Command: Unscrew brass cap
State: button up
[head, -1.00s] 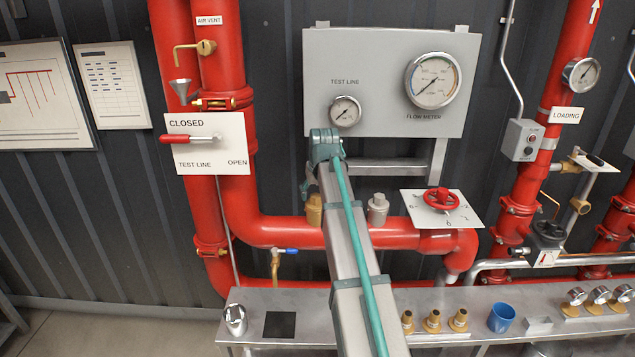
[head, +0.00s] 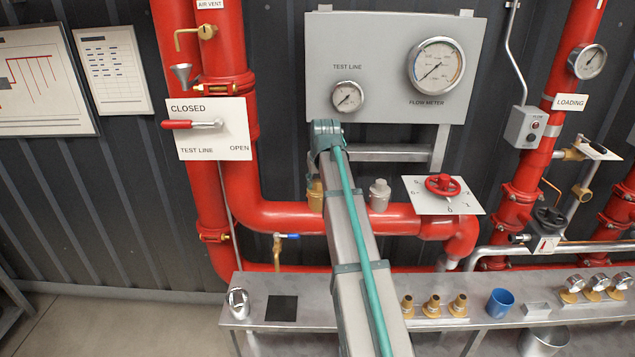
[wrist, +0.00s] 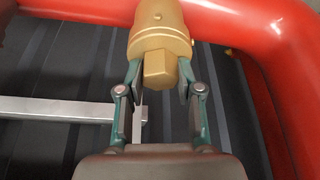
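The brass cap (wrist: 160,48) has a round collar and a flat-sided end that faces my wrist camera. It sits on the red pipe. In the head view the brass cap (head: 315,195) shows only partly, beside my arm. My gripper (wrist: 160,75) has one finger on each side of the cap's flat-sided end. The fingers look spread, with a small gap at the left side; contact at the right side is not clear. In the head view my arm hides the gripper.
A grey cap (head: 380,195) stands on the same red pipe (head: 280,216), to the right. A red handwheel (head: 443,186) is farther right. A bench (head: 465,321) below holds brass fittings (head: 432,306) and a blue cup (head: 500,303). A gauge panel (head: 390,70) is above.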

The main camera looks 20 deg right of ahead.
grip_shut()
jog(key=n+y+p, duration=0.1)
jog(key=n, duration=0.1)
jog(key=shift+d+n, duration=0.1)
jog(key=shift+n, duration=0.2)
jog(key=n+y, duration=0.1)
jog(key=n, duration=0.2)
jog(key=shift+f+n+y, duration=0.1)
jog(key=shift+n+y, duration=0.2)
jog(key=shift+p, duration=0.3)
jog(key=shift+n, duration=0.6)
jog(key=n+g+y, duration=0.1)
jog(key=n, duration=0.2)
jog(key=shift+n+y, duration=0.3)
jog(key=shift+s+n+g, duration=0.1)
jog(key=shift+n+g, duration=0.2)
jog(key=shift+n, duration=0.5)
